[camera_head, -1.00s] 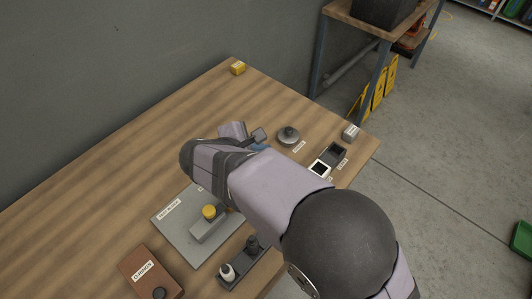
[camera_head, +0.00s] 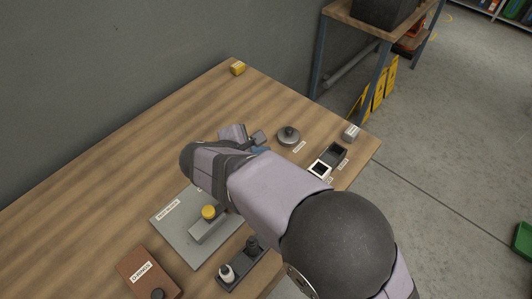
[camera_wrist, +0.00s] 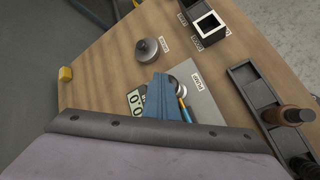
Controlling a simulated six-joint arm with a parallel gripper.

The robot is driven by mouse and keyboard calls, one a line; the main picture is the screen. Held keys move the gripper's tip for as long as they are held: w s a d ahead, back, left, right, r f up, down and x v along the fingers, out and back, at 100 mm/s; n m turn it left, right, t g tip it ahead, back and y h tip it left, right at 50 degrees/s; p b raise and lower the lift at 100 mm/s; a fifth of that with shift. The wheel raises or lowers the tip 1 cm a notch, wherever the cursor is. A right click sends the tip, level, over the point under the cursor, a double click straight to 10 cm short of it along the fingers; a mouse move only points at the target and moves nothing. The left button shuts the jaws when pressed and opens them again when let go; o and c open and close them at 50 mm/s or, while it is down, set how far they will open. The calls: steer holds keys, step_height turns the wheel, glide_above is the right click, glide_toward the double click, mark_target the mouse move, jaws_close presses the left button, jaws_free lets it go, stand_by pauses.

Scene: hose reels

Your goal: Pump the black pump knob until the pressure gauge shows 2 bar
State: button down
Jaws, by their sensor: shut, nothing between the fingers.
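My gripper (camera_wrist: 158,97) shows as blue fingers, closed together, over the grey plate labelled PUMP (camera_wrist: 207,97) in the wrist view. A digital gauge display (camera_wrist: 137,101) beside the fingers reads what looks like 0.0. A round silver part (camera_wrist: 180,89) is partly visible just right of the fingers. I cannot make out the black pump knob; my fingers or arm may hide it. Whether the fingertips touch anything is unclear.
A round grey disc with a knob (camera_head: 288,136) stands near the far edge. Small square trays (camera_head: 334,152) are to its right. A grey plate with a yellow-capped block (camera_head: 209,212), a brown box (camera_head: 149,271) and a dark holder (camera_head: 240,265) are in front. The table's left side is clear.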

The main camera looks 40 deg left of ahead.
steer(key=shift+f, duration=0.55)
steer(key=shift+r, duration=0.2)
stand_by(0.4)
steer(key=shift+r+p, duration=1.1)
steer(key=shift+r, duration=0.5)
steer(key=shift+r+p, duration=1.95)
steer(key=shift+r, duration=0.55)
stand_by(1.2)
step_height(320, 180, up, 4)
steer(key=p, duration=0.2)
steer(key=shift+f+p, duration=0.1)
steer(key=shift+p, duration=0.2)
steer(key=shift+f, duration=0.15)
